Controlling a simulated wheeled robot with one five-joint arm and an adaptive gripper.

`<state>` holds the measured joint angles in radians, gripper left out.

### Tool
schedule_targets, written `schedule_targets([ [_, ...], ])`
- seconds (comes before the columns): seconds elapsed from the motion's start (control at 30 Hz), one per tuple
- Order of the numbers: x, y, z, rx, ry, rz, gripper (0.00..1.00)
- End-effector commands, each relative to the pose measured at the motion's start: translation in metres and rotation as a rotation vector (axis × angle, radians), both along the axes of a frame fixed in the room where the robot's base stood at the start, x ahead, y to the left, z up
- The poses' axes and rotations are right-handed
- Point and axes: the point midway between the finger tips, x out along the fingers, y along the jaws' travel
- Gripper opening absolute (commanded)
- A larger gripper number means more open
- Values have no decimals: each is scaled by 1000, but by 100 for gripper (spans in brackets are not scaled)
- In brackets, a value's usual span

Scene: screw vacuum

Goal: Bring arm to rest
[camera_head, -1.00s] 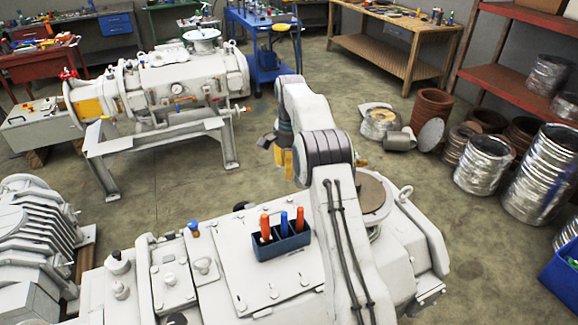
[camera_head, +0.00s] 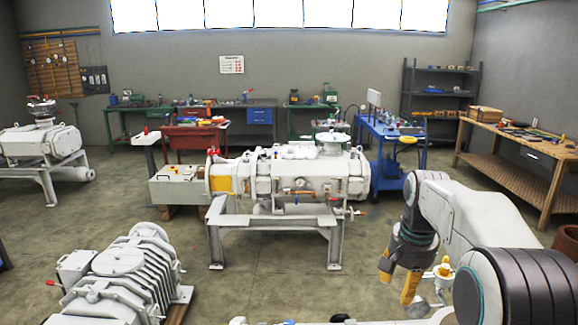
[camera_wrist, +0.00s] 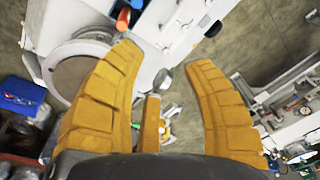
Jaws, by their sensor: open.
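My arm reaches in from the right edge of the head view. My gripper (camera_head: 397,290) hangs at its end at the lower right, with yellow fingers pointing down. In the wrist view the yellow fingers of my gripper (camera_wrist: 164,58) are spread wide, with nothing held between them. Below them in the wrist view is the near white pump (camera_wrist: 85,30), with an orange-handled tool (camera_wrist: 123,19) and a blue-handled tool (camera_wrist: 136,4) at the top. In the head view only a sliver of that pump shows at the bottom edge.
A white screw pump (camera_head: 290,178) on a stand fills the middle. A ribbed machine (camera_head: 125,275) is at lower left. A blue cart (camera_head: 392,150) and a wooden workbench (camera_head: 515,170) stand behind to the right. Bare floor (camera_head: 200,245) separates the machines.

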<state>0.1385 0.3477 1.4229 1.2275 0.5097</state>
Motion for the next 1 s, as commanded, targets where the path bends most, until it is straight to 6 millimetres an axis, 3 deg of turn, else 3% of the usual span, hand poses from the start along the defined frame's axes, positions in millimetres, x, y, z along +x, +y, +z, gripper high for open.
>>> schedule_targets([
  [0.2,-60,21,23,-27,-54,149,45],
  [0.43,-127,39,27,-59,-106,302,45],
  [0.7,-201,53,11,-102,-165,472,45],
  [1.0,-252,60,-15,-137,-206,596,45],
])
